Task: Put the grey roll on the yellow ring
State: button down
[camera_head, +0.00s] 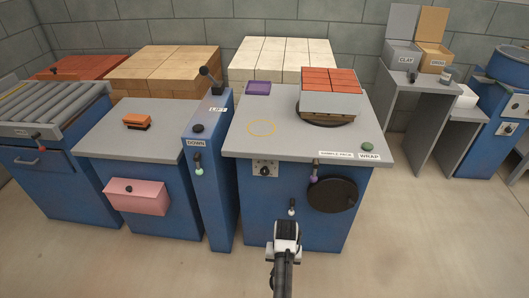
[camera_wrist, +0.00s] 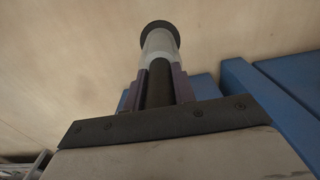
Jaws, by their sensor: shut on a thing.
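The yellow ring (camera_head: 262,128) is a thin outline lying flat on the grey top of the middle blue cabinet, with nothing on it. My gripper (camera_head: 287,232) is low in front of that cabinet, below its top and apart from the ring. In the wrist view my gripper (camera_wrist: 158,85) is shut on the grey roll (camera_wrist: 160,45), a pale grey cylinder with a dark round end. The roll points away from the camera between the fingers. I cannot make it out in the head view.
A stack of red bricks (camera_head: 330,80) on a dark turntable and a purple tray (camera_head: 258,88) stand behind the ring. A black handwheel (camera_head: 332,194) juts from the cabinet front. A lift column (camera_head: 210,150) stands left. The grey top around the ring is clear.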

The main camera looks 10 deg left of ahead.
aim_at(262, 127)
jog(key=i+j+z, duration=0.15)
jog(key=j+z, duration=0.2)
jog(key=j, duration=0.35)
jog(key=i+j+z, duration=0.1)
jog(key=j+z, duration=0.3)
jog(key=j, duration=0.3)
jog(key=j+z, duration=0.35)
jog(key=j, duration=0.35)
